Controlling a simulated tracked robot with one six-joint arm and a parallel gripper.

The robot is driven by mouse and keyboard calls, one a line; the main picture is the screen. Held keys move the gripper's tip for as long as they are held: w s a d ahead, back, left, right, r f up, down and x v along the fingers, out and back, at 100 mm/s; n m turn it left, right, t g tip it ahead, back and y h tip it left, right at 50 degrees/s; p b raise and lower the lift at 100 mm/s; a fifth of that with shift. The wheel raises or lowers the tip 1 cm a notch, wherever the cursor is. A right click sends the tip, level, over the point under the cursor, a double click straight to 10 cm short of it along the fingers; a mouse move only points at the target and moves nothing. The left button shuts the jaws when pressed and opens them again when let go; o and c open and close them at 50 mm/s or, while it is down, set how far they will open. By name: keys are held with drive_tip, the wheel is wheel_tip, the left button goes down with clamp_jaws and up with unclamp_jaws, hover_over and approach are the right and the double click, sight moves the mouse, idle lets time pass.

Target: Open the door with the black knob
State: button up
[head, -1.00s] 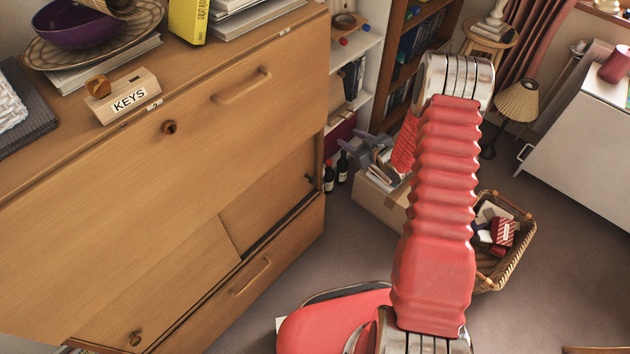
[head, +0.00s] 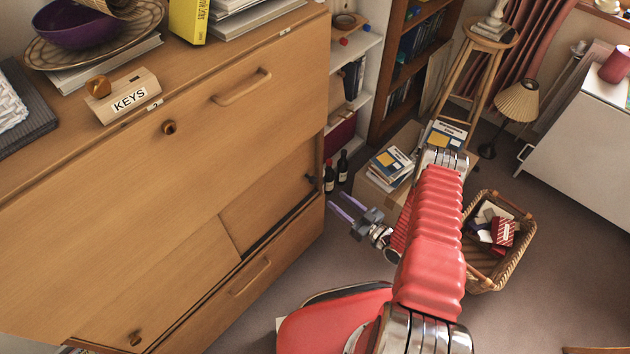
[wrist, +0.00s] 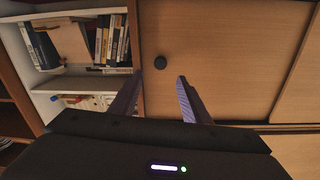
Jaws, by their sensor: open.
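The black knob (wrist: 160,62) is on a light wooden door panel (wrist: 222,75), near the panel's left edge in the wrist view. In the head view the knob (head: 310,178) is small and dark at the right edge of the cabinet's recessed panel (head: 265,200). My gripper (head: 334,203) is open and empty, with its fingers pointing left towards the cabinet. In the wrist view the knob appears between and just beyond my two fingertips (wrist: 159,77); they look apart from it. The panel appears closed.
A bookshelf (wrist: 62,45) stands beside the panel. Two dark bottles (head: 342,168) stand on the floor near the cabinet's right edge. A cardboard box (head: 375,198) with books is behind my gripper. A wicker basket (head: 505,270) sits right of my arm.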

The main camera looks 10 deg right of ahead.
sight(315, 182)
drive_tip(key=shift+a, duration=0.1)
idle(0.3)
drive_tip(key=x, duration=1.3)
drive_tip(key=shift+w+a, duration=0.15)
drive_tip(key=shift+w, duration=0.2)
drive_tip(key=shift+c, duration=0.5)
clamp_jaws()
drive_tip(key=shift+d, duration=0.3)
drive_tip(key=shift+a, duration=0.15)
